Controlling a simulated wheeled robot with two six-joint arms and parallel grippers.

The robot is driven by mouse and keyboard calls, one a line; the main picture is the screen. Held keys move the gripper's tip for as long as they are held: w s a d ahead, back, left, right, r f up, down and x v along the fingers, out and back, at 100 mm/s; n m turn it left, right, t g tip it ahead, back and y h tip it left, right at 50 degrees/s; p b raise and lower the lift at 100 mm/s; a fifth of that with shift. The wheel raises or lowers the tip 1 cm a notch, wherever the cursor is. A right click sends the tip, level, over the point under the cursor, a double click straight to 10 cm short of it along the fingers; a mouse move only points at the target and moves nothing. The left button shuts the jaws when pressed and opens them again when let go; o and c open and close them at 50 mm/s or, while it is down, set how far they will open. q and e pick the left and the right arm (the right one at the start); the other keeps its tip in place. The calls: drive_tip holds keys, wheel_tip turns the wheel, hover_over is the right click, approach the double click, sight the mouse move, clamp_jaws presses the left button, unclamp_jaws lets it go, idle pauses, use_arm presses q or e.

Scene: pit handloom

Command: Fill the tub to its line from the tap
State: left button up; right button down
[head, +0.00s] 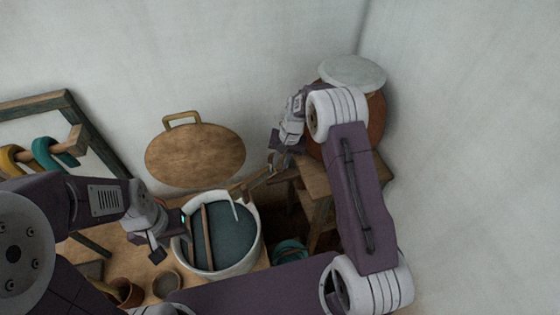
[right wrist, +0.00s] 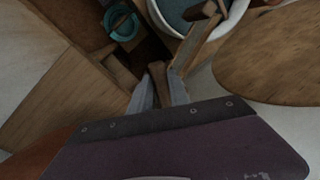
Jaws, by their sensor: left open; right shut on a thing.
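The white tub (head: 259,245) stands on the floor at lower centre, holding dark teal liquid (head: 232,240); a wooden stick lies across it. Its rim also shows in the right wrist view (right wrist: 240,12). I cannot make out a fill line. A wooden spout (head: 256,182) slopes down to the tub's back rim, and a pale streak (head: 235,207) hangs below its end, perhaps water. My right gripper (head: 278,163) is shut on a small wooden piece (right wrist: 158,76), apparently the tap handle, beside the spout (right wrist: 197,45). My left gripper (head: 168,240) is open and empty, just left of the tub.
A round wooden lid (head: 195,155) leans on the wall. Small pots (head: 166,284) stand in front.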

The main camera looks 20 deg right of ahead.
drive_tip(key=d+n, duration=0.1)
drive_tip(key=n, duration=0.1)
drive_tip(key=d+n+b, duration=0.1)
drive_tip(key=d+n, duration=0.1)
drive_tip(key=n, duration=0.1)
drive_tip(key=shift+s+d+r+g, duration=0.1)
drive_tip(key=shift+d+g, duration=0.1)
drive_tip(key=shift+g, duration=0.2)
drive_tip(key=c, duration=1.2)
unclamp_jaws()
drive_tip(key=shift+c, duration=0.2)
wheel_tip(320, 180, up, 9)
drive_tip(key=d+b, duration=0.1)
drive_tip(key=d, duration=0.1)
drive_tip(key=shift+b, duration=0.3)
